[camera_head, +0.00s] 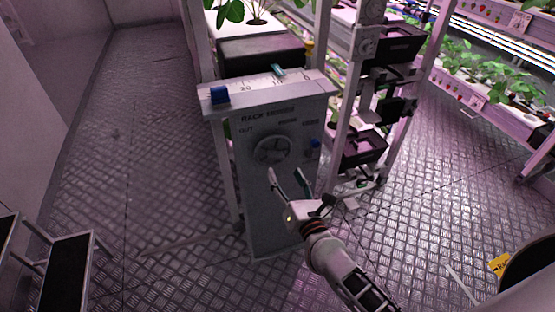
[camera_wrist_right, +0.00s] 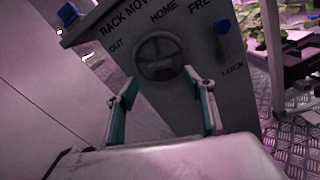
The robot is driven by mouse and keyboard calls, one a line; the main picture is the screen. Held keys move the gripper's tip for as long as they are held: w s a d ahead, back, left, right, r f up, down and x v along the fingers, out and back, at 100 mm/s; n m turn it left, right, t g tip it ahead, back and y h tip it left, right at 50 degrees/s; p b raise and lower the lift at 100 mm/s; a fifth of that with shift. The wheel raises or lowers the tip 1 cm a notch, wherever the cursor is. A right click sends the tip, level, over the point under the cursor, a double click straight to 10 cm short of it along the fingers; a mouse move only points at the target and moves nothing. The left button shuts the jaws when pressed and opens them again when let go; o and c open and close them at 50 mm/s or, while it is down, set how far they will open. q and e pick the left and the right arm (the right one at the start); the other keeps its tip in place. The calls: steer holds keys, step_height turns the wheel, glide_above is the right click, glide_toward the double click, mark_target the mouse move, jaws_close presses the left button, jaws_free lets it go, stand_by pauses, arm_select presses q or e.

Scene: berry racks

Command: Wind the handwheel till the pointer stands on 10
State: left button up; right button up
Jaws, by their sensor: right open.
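The handwheel (camera_head: 271,150) is a grey spoked wheel on the front of a grey panel (camera_head: 262,205); it also shows in the right wrist view (camera_wrist_right: 160,57). A white scale (camera_head: 250,87) runs along the panel's top, with a blue block (camera_head: 220,95) at its left and a teal pointer (camera_head: 278,71) farther right. The exact reading is too small to tell. My right gripper (camera_head: 287,180) is open and empty, just below and in front of the handwheel, with its fingers spread and apart from the wheel. My left gripper is not in view.
A blue lever (camera_head: 315,143) sits right of the handwheel, by the lock lettering. Plant racks (camera_head: 460,95) stand behind and to the right. Black-topped steps (camera_head: 68,262) stand at lower left. The patterned metal floor (camera_head: 130,150) left of the panel is clear.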

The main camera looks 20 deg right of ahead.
mark_target(277, 159)
steer(key=w, duration=0.7)
steer(key=shift+w+a, duration=0.1)
steer(key=shift+w, duration=0.3)
steer(key=c, duration=1.1)
